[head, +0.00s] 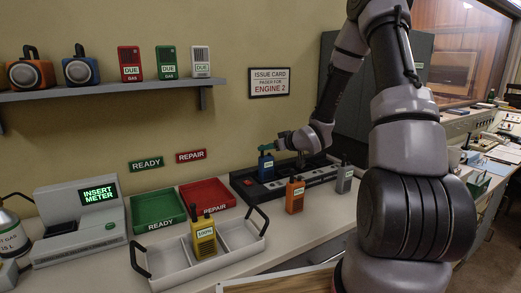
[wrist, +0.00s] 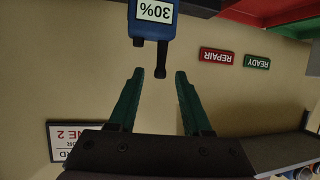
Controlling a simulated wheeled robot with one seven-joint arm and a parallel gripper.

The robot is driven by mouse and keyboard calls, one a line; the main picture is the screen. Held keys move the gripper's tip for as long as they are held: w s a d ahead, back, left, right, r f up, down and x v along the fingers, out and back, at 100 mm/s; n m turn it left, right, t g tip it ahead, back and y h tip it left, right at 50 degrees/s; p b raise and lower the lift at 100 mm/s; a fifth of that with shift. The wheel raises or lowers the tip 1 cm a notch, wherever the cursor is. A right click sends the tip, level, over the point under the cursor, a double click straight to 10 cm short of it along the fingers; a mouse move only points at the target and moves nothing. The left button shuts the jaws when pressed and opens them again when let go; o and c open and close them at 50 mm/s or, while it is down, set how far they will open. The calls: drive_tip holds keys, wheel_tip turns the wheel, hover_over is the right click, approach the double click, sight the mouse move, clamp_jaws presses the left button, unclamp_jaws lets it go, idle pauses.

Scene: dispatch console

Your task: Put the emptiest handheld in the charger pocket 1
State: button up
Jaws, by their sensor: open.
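A blue handheld (head: 265,167) stands upright at the left end of the black charger (head: 274,190); I cannot tell if it is seated in a pocket. In the wrist view, upside down, the blue handheld (wrist: 152,22) reads 30%. My gripper (head: 271,147) is open just above it. Its green fingertips (wrist: 159,73) are either side of the antenna's end, with nothing held. An orange handheld (head: 295,199) stands before the charger, its label too small to read. A grey handheld (head: 344,180) stands near the charger's right end. A yellow handheld (head: 203,238) reads 100%.
The yellow handheld stands in a white handled tray (head: 262,251). Left of the charger are a green READY tray (head: 157,207), a red REPAIR tray (head: 207,192) and a meter (head: 80,218) reading INSERT METER. A shelf (head: 100,93) is above.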

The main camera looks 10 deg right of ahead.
drive_tip(key=s+d+r+m+g+h, duration=0.2)
drive_tip(key=s+d+r+m+h, duration=0.45)
drive_tip(key=s+r, duration=0.8)
drive_tip(key=s+a+r+m+g+y, duration=0.1)
drive_tip(key=s+r, duration=0.3)
drive_tip(key=s, duration=0.6)
drive_tip(key=s+a+r+m+g+y, duration=0.1)
drive_tip(key=s+r, duration=0.4)
drive_tip(key=s, duration=0.5)
drive_tip(key=shift+s+a+r+m+g, duration=0.2)
drive_tip(key=shift+a+m+g, duration=0.2)
drive_tip(key=shift+a+m, duration=0.45)
